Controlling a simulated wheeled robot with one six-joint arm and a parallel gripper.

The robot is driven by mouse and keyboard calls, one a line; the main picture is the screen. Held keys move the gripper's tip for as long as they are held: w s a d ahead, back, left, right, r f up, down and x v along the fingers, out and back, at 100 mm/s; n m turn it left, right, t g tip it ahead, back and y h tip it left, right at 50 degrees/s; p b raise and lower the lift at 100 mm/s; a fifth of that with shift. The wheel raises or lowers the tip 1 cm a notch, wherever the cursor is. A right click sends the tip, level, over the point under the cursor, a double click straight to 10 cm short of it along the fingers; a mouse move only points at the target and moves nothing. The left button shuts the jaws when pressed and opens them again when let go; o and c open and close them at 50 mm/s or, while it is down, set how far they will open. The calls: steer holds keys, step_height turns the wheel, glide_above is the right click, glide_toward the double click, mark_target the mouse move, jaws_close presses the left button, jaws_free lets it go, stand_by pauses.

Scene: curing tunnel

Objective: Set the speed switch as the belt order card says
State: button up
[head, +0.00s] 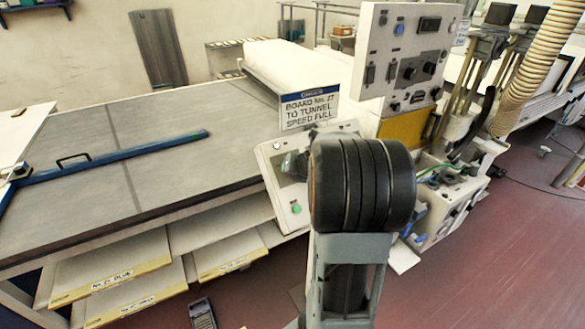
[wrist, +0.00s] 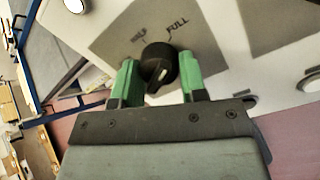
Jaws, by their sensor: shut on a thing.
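The belt order card (head: 310,108) stands behind the control panel in the head view and reads "BOARD No. 27 TO TUNNEL SPEED FULL". The speed switch (wrist: 158,64) is a round black knob on a grey plate, with HALF and FULL printed above it in the wrist view. A pale mark shows on the knob's lower part; I cannot tell which label the knob is set to. My gripper (wrist: 159,82) has its green fingers on either side of the knob and is shut on it. In the head view my arm hides most of the switch and gripper.
The sloped panel (head: 270,160) carries a green button (head: 296,208). A taller control box (head: 405,50) stands behind it. A grey table (head: 70,200) with a blue bar (head: 130,155) lies to the left, above labelled shelves. Red floor (head: 480,270) is open at right.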

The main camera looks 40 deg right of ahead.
steer(key=o, duration=0.9)
steer(key=shift+o, duration=0.2)
steer(key=p+v, duration=0.3)
steer(key=v, duration=1)
steer(key=shift+s+r, duration=0.3)
